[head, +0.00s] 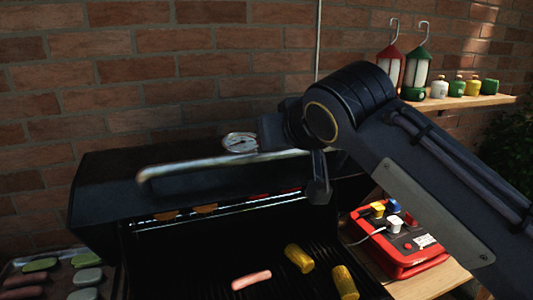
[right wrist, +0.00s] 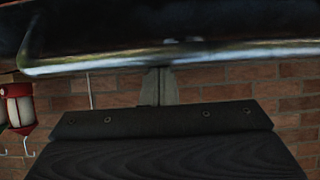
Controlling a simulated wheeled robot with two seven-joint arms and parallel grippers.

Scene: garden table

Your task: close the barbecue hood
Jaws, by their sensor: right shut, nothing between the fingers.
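The black barbecue hood (head: 105,190) is raised, and the grill below it is exposed. Its pale metal handle (head: 215,164) runs across the front, with a round thermometer (head: 240,142) just behind it. My right arm comes in from the right, and my right gripper (head: 318,190) points down at the handle's right end. The right gripper is shut and empty. In the right wrist view the shut fingers (right wrist: 160,88) reach up to the handle (right wrist: 190,58) and the dark hood (right wrist: 110,25); I cannot tell whether they touch. My left gripper is not in view.
A sausage (head: 251,280) and corn pieces (head: 298,258) lie on the grate. A red power box (head: 400,262) with plugs stands on the right side shelf. A food tray (head: 20,265) is at left. Lanterns (head: 390,65) and jars stand on a wall shelf (head: 470,102). Brick wall is behind.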

